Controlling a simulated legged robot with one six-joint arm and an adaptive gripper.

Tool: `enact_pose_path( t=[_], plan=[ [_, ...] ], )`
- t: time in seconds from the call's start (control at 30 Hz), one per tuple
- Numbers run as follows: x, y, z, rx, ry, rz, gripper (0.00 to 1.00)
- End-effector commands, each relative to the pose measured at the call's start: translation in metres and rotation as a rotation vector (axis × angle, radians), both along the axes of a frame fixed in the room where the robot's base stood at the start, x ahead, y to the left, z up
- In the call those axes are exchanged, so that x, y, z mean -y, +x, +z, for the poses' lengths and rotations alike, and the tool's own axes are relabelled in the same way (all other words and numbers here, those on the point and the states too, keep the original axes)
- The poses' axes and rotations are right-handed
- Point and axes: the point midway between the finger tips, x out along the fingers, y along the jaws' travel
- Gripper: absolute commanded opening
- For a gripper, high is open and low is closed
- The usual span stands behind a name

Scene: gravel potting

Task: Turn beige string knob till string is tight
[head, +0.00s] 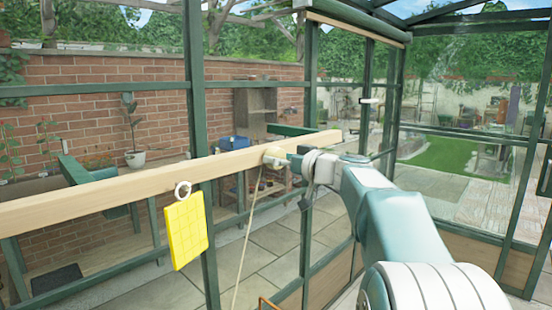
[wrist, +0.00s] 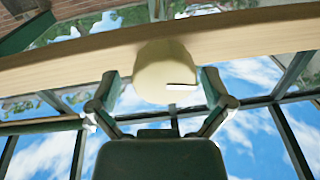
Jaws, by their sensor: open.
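The beige knob (head: 273,155) sits on the long wooden beam (head: 120,184), right in front of my gripper (head: 290,161). A beige string (head: 247,235) hangs down from the knob at a slight slant; I cannot tell how tight it is. In the wrist view the knob (wrist: 165,73) is a round cream shape with a small slot near its lower right. My gripper's two fingers (wrist: 165,100) are spread apart, one on each side of the knob's lower part. I cannot tell whether either finger touches it.
A yellow card (head: 186,231) hangs from a white ring on the beam, left of the knob. Green greenhouse posts (head: 196,100) stand behind the beam. A potted plant (head: 134,158) stands farther back by the brick wall. Paving lies open below.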

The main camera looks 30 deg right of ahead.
Motion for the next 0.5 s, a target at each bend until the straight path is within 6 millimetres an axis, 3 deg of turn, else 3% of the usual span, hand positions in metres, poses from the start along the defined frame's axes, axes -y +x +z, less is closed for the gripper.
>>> enact_pose_path(
  t=[0.33,0.37,0.5],
  plan=[
    [-0.0032,0.0065,0.0001,0.0,0.0,0.001,1.0],
    [-0.0032,0.0065,0.0001,0.0,0.0,0.001,0.96],
    [-0.0032,0.0063,0.0001,0.0,0.0,0.0,0.33]
  ],
)
